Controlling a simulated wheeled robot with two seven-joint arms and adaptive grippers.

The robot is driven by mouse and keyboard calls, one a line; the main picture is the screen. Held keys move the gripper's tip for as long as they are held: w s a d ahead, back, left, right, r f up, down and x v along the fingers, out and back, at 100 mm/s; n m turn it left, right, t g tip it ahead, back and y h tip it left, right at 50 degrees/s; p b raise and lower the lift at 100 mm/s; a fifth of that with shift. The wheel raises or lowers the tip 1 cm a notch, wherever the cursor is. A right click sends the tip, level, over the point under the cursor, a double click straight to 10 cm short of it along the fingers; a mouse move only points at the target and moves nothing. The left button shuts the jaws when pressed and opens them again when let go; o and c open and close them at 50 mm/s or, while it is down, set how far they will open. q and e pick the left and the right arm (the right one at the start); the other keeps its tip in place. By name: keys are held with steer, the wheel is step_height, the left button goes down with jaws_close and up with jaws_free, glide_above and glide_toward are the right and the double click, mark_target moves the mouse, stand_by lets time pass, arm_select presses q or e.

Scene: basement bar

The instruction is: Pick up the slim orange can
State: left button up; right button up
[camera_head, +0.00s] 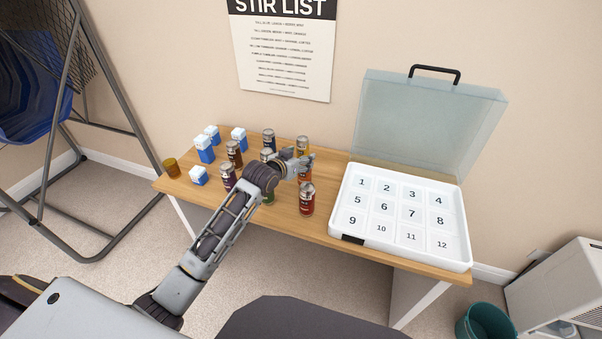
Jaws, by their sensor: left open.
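Several slim cans stand on the wooden table. An orange can (305,175) stands in the right-hand column of cans, between a yellowish can (302,144) behind it and a red can (306,199) in front. My left gripper (306,164) is open at the upper part of the orange can, and its fingers hide some of that can. I cannot tell whether they touch it. My right gripper is not in view.
The wooden table (335,228) also holds blue-and-white cartons (204,149), an amber cup (172,167), and dark, brown and purple cans at left. An open case (346,228) with numbered compartments stands at right, its clear lid raised. A teal bin (484,322) is on the floor.

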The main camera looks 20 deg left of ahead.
mark_target(301, 174)
arm_select(q)
step_height(301, 174, down, 8)
steer(key=shift+f+b, duration=0.2)
steer(key=shift+b, duration=0.3)
steer(key=shift+w+d, duration=0.2)
steer(key=shift+w, duration=0.35)
steer(key=shift+w+f, duration=0.1)
steer(key=shift+w, duration=0.1)
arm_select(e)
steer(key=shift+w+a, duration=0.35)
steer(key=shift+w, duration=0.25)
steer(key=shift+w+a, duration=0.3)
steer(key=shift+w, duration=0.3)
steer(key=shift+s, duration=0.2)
arm_select(q)
steer(key=shift+w, duration=0.1)
